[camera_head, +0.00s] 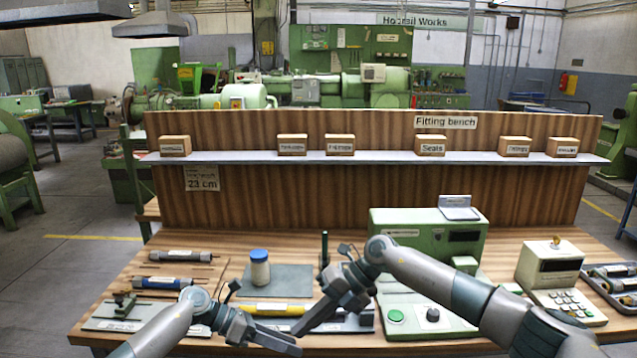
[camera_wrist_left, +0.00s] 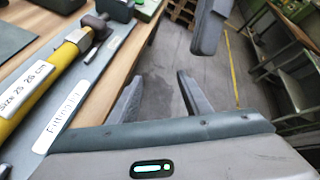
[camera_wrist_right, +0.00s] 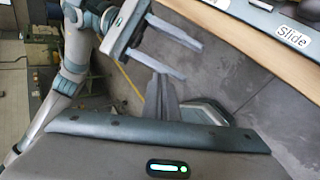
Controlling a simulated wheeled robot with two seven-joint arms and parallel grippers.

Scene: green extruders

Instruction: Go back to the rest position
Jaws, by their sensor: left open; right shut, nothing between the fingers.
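My left gripper (camera_head: 290,345) is at the front edge of the fitting bench, low in the head view, pointing right. In the left wrist view its two fingers (camera_wrist_left: 157,92) stand apart with nothing between them. My right gripper (camera_head: 300,328) reaches in from the right and points down and left, close to the left one. In the right wrist view its fingers (camera_wrist_right: 161,92) are together and empty. The left gripper's spread fingers (camera_wrist_right: 172,50) also show there. Part of the right gripper (camera_wrist_left: 208,28) shows at the top of the left wrist view.
A shelf (camera_head: 385,157) with small boxes is behind. Floor is clear in front of the bench.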

